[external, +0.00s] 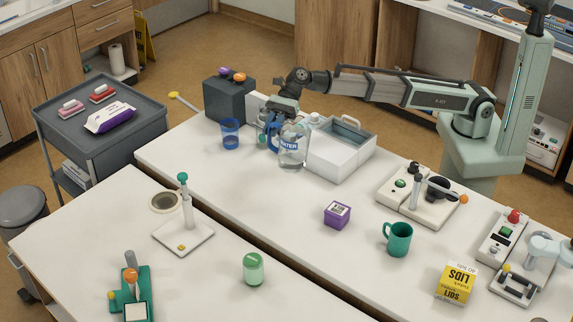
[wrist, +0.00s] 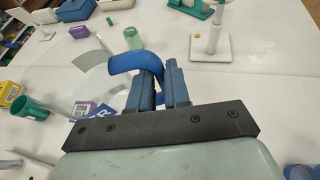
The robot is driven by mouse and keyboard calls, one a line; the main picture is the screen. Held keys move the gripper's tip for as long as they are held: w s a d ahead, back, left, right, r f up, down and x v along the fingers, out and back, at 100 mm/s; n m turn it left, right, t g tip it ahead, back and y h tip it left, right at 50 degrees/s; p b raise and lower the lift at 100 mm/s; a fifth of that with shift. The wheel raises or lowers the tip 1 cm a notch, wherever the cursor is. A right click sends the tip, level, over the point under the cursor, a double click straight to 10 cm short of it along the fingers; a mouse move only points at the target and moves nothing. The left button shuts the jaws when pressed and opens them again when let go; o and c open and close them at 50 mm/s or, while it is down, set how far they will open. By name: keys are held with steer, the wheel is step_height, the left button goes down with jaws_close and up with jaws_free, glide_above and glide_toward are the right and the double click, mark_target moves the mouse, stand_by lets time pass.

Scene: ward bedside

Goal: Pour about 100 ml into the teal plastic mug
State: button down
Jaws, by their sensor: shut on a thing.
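The teal mug (external: 398,239) stands upright on the white table at the right of the external view. It also shows at the left of the wrist view (wrist: 30,108). A clear jug (external: 293,150) with a "WATER" label and a blue handle is at the table's far side, roughly upright. My gripper (external: 279,112) is at the jug's handle. In the wrist view the blue handle (wrist: 137,62) passes between the fingers of my gripper (wrist: 161,75), which are shut on it. Whether the jug touches the table, and its water level, I cannot tell.
A blue cup (external: 229,134) stands left of the jug, and a white bin (external: 340,155) stands close on its right. A purple box (external: 337,214) lies between jug and mug. A switch device (external: 430,197) and yellow box (external: 456,283) flank the mug. The table's middle is mostly clear.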

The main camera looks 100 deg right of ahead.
steer(key=s+a+n+g+y, duration=0.1)
steer(key=s+a+n+g, duration=0.4)
steer(key=a, duration=1)
steer(key=s+a+n+g+y, duration=0.15)
steer(key=s+a, duration=0.55)
steer(key=a, duration=0.9)
step_height(320, 180, down, 12)
steer(key=shift+m, duration=0.35)
steer(key=shift+g+h, duration=0.25)
